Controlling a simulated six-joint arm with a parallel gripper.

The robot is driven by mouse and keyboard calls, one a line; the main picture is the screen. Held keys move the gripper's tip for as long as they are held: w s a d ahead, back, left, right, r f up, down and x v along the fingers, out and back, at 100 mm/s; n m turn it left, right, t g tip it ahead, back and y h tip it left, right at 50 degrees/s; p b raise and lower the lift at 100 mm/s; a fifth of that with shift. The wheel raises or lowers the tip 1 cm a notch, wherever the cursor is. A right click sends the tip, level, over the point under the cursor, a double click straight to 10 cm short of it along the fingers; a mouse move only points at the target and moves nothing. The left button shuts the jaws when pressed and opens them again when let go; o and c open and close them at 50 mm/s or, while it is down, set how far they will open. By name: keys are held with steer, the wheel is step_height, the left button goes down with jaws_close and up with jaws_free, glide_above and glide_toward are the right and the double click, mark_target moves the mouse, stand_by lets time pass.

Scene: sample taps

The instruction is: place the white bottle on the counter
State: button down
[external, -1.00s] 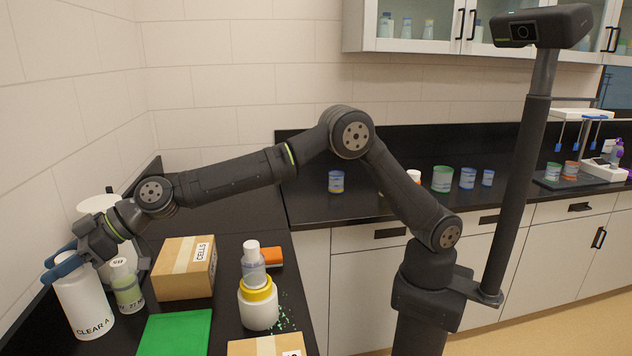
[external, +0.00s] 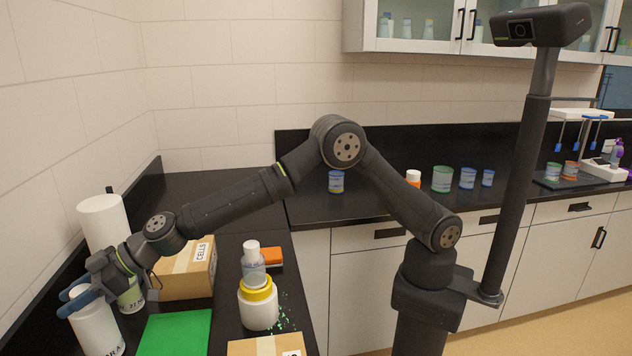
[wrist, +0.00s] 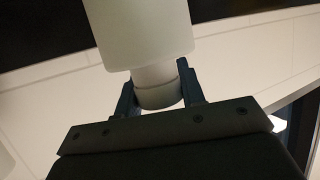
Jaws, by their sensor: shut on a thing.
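The white bottle (external: 97,330) is at the lower left of the external view, with dark lettering low on its side. My gripper (external: 78,300) is shut on its upper part, near the neck. In the wrist view the bottle (wrist: 140,35) shows large, and my gripper's fingers (wrist: 160,92) stand on both sides of its neck. The black counter (external: 228,322) runs along the left side. The bottle's base is at the lower picture edge, so I cannot tell whether it touches the counter.
A green-labelled bottle (external: 131,298) stands close beside my gripper. A tall white cylinder (external: 101,222) is behind it. A cardboard box (external: 185,278), a green mat (external: 176,334) and a yellow-collared jar (external: 258,307) with a small bottle (external: 253,266) on top are to the right.

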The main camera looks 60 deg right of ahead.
steer(key=c, duration=0.9)
jaws_free()
steer(key=shift+f, duration=0.15)
steer(key=shift+r, duration=0.2)
steer(key=v, duration=1.2)
steer(key=shift+f, duration=0.1)
steer(key=x, duration=1.2)
